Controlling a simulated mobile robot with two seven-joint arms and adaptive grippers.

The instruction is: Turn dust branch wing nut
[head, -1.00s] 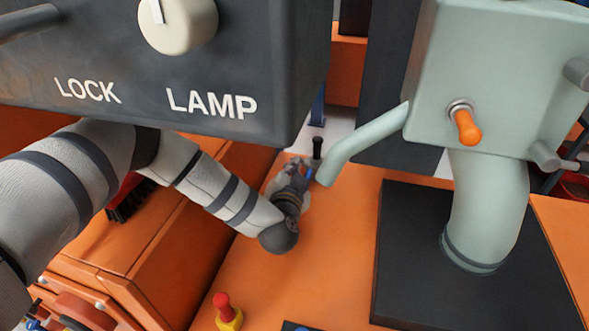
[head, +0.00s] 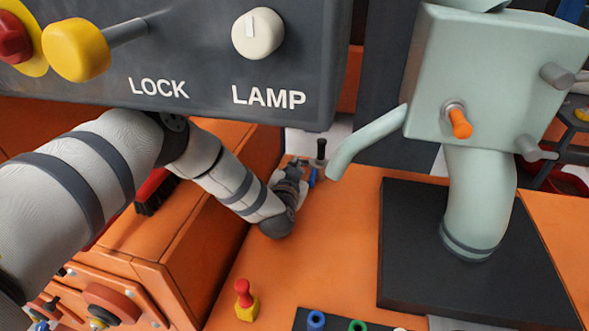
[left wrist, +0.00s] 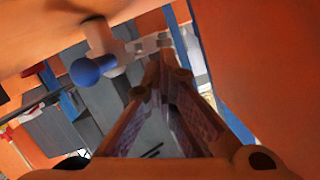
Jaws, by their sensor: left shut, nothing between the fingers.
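I cannot make out a wing nut for certain. A pale green housing (head: 500,75) with a bent side pipe (head: 365,142) stands on a thick pipe in the head view. An orange-ended peg (head: 459,122) sticks out of its front. My left gripper (head: 299,165) is low, left of the bent pipe's end, beside a black-topped post (head: 320,152) and a small blue part (head: 312,176). In the left wrist view its fingers (left wrist: 168,78) are shut and empty. A blue ball knob (left wrist: 85,72) shows left of them, apart. My right gripper is not in view.
A dark panel (head: 200,85) marked LOCK and LAMP hangs over my left arm. An orange cabinet (head: 190,225) lies beneath that arm. The orange deck (head: 330,250) is mostly clear, with a red-and-yellow knob (head: 244,300) near the front. A black plate (head: 405,260) surrounds the thick pipe.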

